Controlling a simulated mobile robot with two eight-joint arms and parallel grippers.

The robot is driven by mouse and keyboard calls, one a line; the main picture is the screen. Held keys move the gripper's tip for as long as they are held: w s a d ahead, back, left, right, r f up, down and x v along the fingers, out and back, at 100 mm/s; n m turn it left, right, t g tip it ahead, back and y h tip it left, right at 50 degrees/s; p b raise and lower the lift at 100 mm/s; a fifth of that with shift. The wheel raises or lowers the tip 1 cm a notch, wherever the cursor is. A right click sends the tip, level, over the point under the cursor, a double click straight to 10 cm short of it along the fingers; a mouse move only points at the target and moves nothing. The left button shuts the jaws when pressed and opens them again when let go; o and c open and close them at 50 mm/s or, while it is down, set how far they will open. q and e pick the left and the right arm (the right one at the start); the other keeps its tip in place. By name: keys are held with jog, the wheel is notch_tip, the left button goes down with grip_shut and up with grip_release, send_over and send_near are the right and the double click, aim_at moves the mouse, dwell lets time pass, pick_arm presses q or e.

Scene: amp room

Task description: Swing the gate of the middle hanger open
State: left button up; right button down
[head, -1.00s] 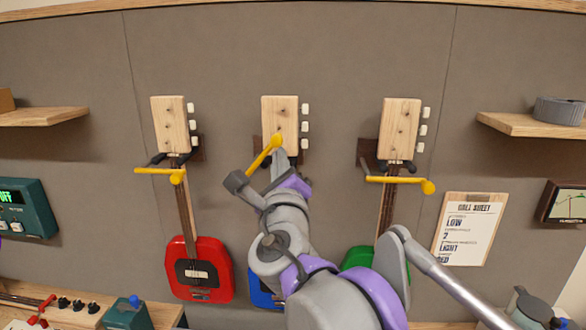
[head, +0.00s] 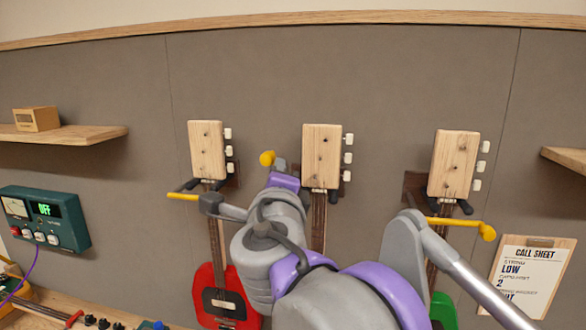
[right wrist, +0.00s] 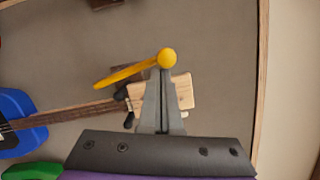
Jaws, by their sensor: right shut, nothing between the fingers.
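The middle guitar's wooden headstock (head: 321,155) hangs on the wall, with its neck running down behind my arm. The yellow gate (head: 267,158) of the middle hanger shows by its ball end, left of the headstock; its bar is hidden in the head view. My left gripper is out of view.
The red guitar (head: 212,292) hangs at left with its yellow gate (head: 183,196) across. The right guitar's headstock (head: 453,163) has another yellow gate (head: 463,224) below it. A clipboard (head: 527,275) and shelves (head: 70,134) are on the wall. The wall above is clear.

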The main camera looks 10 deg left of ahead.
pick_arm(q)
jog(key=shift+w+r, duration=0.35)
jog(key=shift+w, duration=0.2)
pick_arm(e)
jog(key=shift+s+a, duration=0.25)
jog(key=shift+a, duration=0.6)
